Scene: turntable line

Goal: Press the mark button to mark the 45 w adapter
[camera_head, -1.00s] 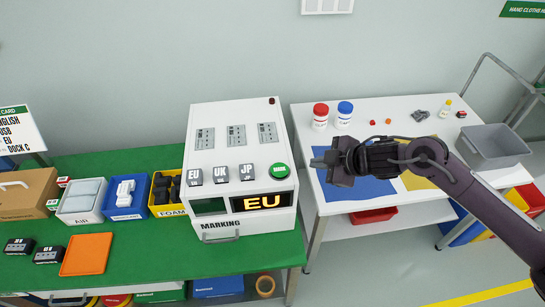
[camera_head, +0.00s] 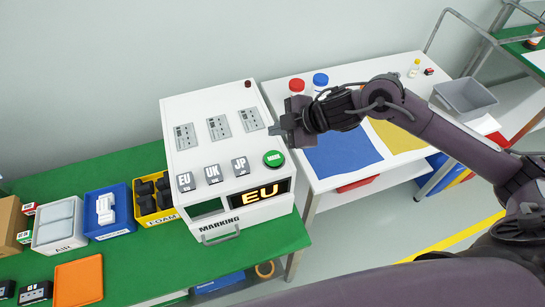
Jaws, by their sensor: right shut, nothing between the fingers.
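The white marking machine (camera_head: 205,140) stands on the green bench (camera_head: 265,240). Its display (camera_head: 258,194) reads "EU". The round green mark button (camera_head: 273,159) is at the right of its sloped panel, beside the EU key (camera_head: 185,182), UK key (camera_head: 213,174) and JP key (camera_head: 240,166). My right gripper (camera_head: 279,130) is shut and empty. In the picture it sits just above the mark button, apart from it; its exact height is unclear. Two black adapters, one of them here (camera_head: 36,292), lie at the lower left; I cannot read their labels. My left gripper is not in view.
An orange tray (camera_head: 79,281), a yellow foam bin (camera_head: 157,216), a blue bin (camera_head: 110,228) and a white air bin (camera_head: 58,244) are left of the machine. A white table (camera_head: 310,188) with a blue mat (camera_head: 340,155) and grey bin (camera_head: 465,97) is at right.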

